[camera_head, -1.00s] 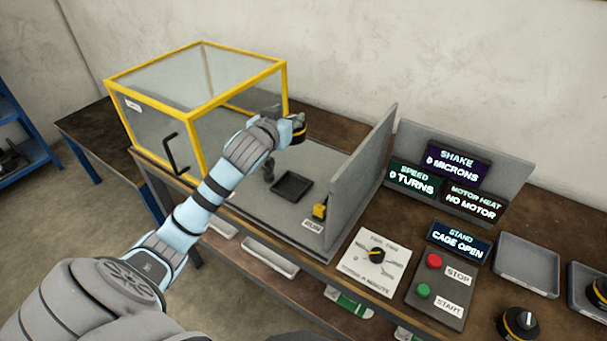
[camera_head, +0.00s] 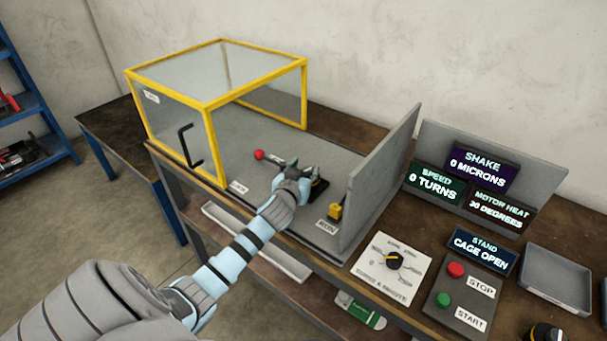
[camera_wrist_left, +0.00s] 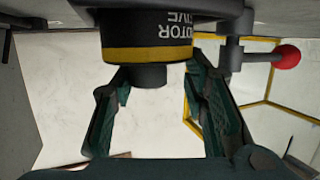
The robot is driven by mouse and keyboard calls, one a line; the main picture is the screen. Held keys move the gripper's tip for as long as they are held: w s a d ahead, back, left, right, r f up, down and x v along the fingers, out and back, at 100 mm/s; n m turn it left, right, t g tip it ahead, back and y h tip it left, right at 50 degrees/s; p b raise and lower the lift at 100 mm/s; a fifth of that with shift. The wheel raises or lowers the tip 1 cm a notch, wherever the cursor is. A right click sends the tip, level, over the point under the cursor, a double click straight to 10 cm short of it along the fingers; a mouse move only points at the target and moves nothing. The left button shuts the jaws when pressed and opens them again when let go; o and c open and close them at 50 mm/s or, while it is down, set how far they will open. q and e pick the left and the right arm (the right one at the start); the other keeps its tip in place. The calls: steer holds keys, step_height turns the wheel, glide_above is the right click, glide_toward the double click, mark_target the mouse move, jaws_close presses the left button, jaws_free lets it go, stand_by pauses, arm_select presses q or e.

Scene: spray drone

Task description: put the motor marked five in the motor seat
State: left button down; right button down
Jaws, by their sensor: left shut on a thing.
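The motor marked five (camera_wrist_left: 150,54) is a black cylinder with a yellow band. It fills the top middle of the left wrist view, its lettering partly cut off. My left gripper (camera_head: 308,180) is shut on it, the green-padded fingers flanking its narrower end in the wrist view (camera_wrist_left: 155,90). In the head view the gripper hides most of the motor. The gripper is low over the black motor seat (camera_head: 319,188) on the stand. How fully the motor sits in it cannot be seen. My right gripper is not in view.
A red-knobbed lever (camera_head: 259,155) lies beside the seat. The yellow-framed cage (camera_head: 215,105) stands left of it, and a grey upright panel (camera_head: 382,180) right. The heat display (camera_head: 495,205) reads in degrees; the stand display (camera_head: 481,248) says CAGE OPEN. A grey tray (camera_head: 556,278) is empty.

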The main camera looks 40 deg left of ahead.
arm_select(q)
steer(key=c, duration=0.9)
jaws_free()
steer(key=shift+f, duration=0.1)
steer(key=shift+c, duration=0.2)
steer(key=shift+s, duration=0.15)
steer(key=p+v, duration=0.2)
steer(key=v, duration=1)
